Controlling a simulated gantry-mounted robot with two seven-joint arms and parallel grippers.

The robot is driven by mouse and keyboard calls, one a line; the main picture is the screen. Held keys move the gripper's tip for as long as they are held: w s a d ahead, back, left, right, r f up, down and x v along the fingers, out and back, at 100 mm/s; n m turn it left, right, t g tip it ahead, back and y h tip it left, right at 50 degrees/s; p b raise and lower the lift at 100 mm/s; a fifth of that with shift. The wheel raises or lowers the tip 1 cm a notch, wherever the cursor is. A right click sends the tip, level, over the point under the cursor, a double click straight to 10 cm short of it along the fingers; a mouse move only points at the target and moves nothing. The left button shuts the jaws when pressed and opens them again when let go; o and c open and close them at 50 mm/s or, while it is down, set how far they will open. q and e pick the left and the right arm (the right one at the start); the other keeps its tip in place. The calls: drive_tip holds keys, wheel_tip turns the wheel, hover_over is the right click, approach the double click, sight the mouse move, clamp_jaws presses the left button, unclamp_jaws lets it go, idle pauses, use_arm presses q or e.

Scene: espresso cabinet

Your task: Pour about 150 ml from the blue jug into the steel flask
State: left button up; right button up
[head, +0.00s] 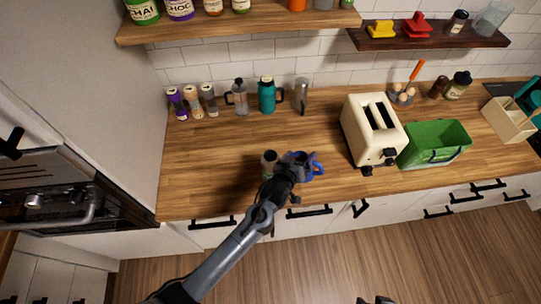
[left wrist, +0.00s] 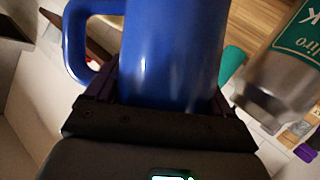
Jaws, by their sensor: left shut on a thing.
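The blue jug (head: 318,166) is held above the front part of the counter, its handle to the right in the head view. My left gripper (head: 287,172) is shut on it. In the left wrist view the jug's blue body (left wrist: 172,55) fills the middle between the fingers, and its handle is at the left. The steel flask (head: 268,160) stands just left of the jug in the head view, partly hidden by my gripper. In the left wrist view the flask (left wrist: 280,85) shows a green label at the right, its axis angled to the jug's. No liquid is visible.
A cream toaster (head: 372,130) and a green bin (head: 434,144) stand to the right. A glass press (head: 240,97), a teal bottle (head: 267,95) and a steel pitcher (head: 302,94) line the wall. The counter left of the flask is clear. A dark part, possibly my right gripper, barely shows at the bottom edge.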

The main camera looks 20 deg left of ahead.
use_arm(q)
drive_tip(key=shift+a+r, duration=0.1)
drive_tip(key=shift+a, duration=0.1)
drive_tip(key=shift+a+r+n, duration=0.15)
drive_tip(key=shift+a+n, duration=0.1)
drive_tip(key=shift+n, duration=0.15)
drive_tip(key=shift+a+r+h, duration=0.3)
drive_tip(key=shift+a+r+n, duration=0.3)
drive_tip(key=shift+r, duration=0.15)
drive_tip(key=shift+a+r, duration=0.4)
drive_tip(key=shift+c, duration=0.6)
drive_tip(key=shift+n+h, duration=0.3)
drive_tip(key=shift+h, duration=0.1)
drive_tip(key=shift+r, duration=0.1)
